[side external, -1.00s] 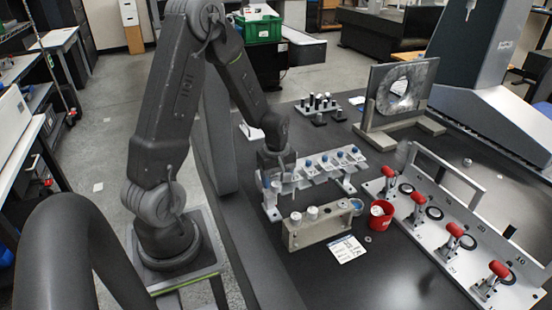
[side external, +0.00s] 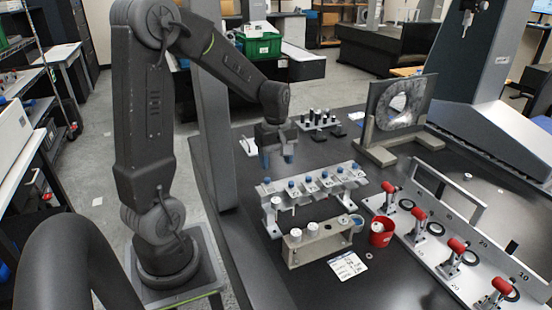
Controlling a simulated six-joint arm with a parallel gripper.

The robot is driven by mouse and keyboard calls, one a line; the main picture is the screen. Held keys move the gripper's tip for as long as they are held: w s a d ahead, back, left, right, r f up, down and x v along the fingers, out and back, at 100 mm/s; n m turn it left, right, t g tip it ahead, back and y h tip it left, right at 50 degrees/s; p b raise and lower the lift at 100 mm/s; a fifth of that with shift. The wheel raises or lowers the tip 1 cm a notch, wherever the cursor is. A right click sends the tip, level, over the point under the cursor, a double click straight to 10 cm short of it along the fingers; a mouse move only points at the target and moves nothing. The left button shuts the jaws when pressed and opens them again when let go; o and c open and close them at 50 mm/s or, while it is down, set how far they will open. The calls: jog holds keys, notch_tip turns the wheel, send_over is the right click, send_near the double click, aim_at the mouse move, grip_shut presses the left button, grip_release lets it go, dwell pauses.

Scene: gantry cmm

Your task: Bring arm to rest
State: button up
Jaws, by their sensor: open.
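My gripper (side external: 277,160) hangs above the dark table, with its fingers pointing down. It is open, with nothing seen between the blue-tipped fingers. It is above and behind the left end of a light grey rack (side external: 330,190) holding several blue-capped parts. My arm is bent, with its upper part upright and its forearm reaching right and down over the table's left edge.
A red cup (side external: 381,231) and a plate of red-handled clamps (side external: 440,250) are to the right. A label card (side external: 347,265) lies in front. A framed disc (side external: 400,105) stands behind.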

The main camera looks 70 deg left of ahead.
jog(key=s+d+r+m+t, duration=0.2)
jog(key=s+d+r+m, duration=0.3)
jog(key=d+m, duration=0.4)
jog(key=s+d+r+m+t, duration=0.3)
jog(key=s+d+r+m, duration=0.2)
jog(key=d+m, duration=0.4)
jog(key=shift+d+r+t, duration=0.3)
jog(key=shift+d+r, duration=0.15)
jog(key=shift+r, duration=0.35)
